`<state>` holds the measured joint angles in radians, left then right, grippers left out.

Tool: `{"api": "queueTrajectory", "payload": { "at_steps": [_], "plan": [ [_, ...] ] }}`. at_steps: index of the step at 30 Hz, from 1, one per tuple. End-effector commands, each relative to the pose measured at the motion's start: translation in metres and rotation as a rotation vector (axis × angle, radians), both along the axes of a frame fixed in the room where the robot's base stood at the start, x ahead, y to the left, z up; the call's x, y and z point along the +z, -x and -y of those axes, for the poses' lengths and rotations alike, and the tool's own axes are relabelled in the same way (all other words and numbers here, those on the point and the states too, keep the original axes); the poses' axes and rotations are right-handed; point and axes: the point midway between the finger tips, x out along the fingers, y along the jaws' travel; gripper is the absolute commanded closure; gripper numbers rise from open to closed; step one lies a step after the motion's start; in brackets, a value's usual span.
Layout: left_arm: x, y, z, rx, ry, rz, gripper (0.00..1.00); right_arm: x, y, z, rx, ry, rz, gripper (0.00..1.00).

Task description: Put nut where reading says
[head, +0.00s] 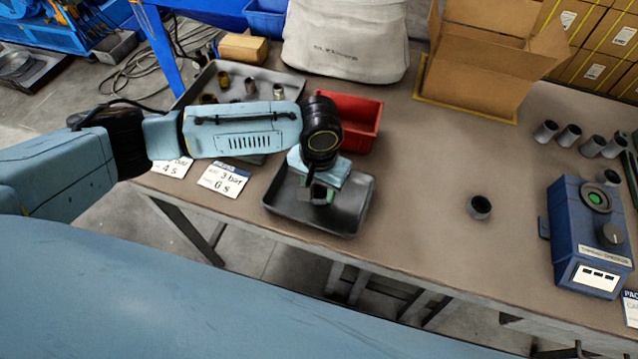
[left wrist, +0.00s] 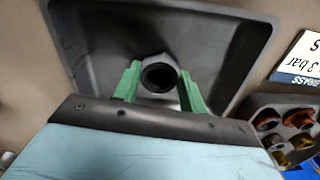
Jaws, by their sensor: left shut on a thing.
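My left gripper (head: 318,196) points down over a dark grey tray (head: 352,220) near the table's front edge. In the left wrist view its green fingers (left wrist: 158,85) are shut on a dark grey nut (left wrist: 158,72), with the nut's hole facing the camera. The same tray (left wrist: 225,40) lies beneath the nut; whether the nut touches its floor I cannot tell. A blue device (head: 572,230) with a green-centred round seat, a knob and a white display (head: 598,277) stands at the right. Its reading is too small to make out. My right gripper is not in view.
A red bin (head: 362,108) stands just behind the tray. A grey compartment tray (head: 290,82) with small fittings is at back left. A white card (head: 224,180) reads "3 bar" and "6 s". A grey ring (head: 479,207) stands alone; several more (head: 568,136) are behind the device.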

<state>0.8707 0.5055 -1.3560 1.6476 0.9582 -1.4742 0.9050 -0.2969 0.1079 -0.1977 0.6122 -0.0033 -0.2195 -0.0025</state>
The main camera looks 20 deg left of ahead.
Motion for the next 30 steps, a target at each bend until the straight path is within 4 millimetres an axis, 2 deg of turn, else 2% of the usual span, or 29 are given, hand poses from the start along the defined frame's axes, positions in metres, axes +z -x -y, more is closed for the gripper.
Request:
{"api": "queueTrajectory", "payload": {
  "at_steps": [1,2,6,7,18,23,30],
  "plan": [
    [-0.001,0.000,0.000,0.001,0.001,0.001,0.87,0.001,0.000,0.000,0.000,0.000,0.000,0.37],
    [-0.002,0.000,0.000,0.001,0.000,0.001,0.57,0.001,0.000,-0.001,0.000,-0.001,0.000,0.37],
    [-0.001,0.000,0.000,0.000,0.000,0.001,0.39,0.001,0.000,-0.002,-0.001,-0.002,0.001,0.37],
    [-0.001,0.000,0.000,0.000,0.000,0.001,0.37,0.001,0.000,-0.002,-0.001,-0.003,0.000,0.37],
    [0.005,-0.001,0.000,-0.001,0.001,0.004,0.37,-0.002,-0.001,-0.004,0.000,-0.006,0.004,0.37],
    [0.034,-0.001,0.001,0.000,0.003,0.005,0.37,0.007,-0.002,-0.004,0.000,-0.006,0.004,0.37],
    [0.088,-0.001,0.000,0.000,0.002,0.004,0.37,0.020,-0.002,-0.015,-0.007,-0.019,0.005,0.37]
  ]
}}
